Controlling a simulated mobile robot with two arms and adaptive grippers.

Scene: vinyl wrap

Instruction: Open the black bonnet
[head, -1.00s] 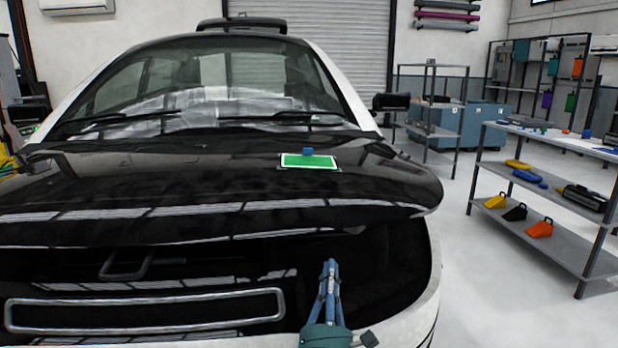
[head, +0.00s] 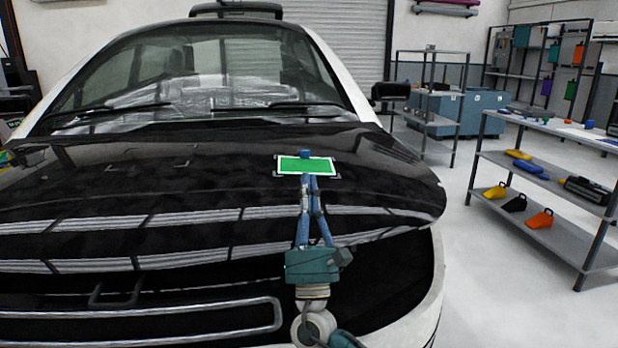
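The black bonnet (head: 150,185) covers the front of the car in the head view. Its front edge stands apart from the body, with a dark gap below it. My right gripper (head: 308,180) comes up from the bottom, in front of the bonnet in the picture. Its two blue fingers meet at the tips, with nothing visible between them. The tips appear just below a green card; I cannot tell whether they touch the bonnet. My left gripper cannot be made out.
The green card (head: 306,165) with a blue block (head: 305,153) lies on the bonnet. A silver-framed bar (head: 150,322) shows in the car's front. A shelf (head: 545,225) with tools stands right. The floor between car and shelf is clear.

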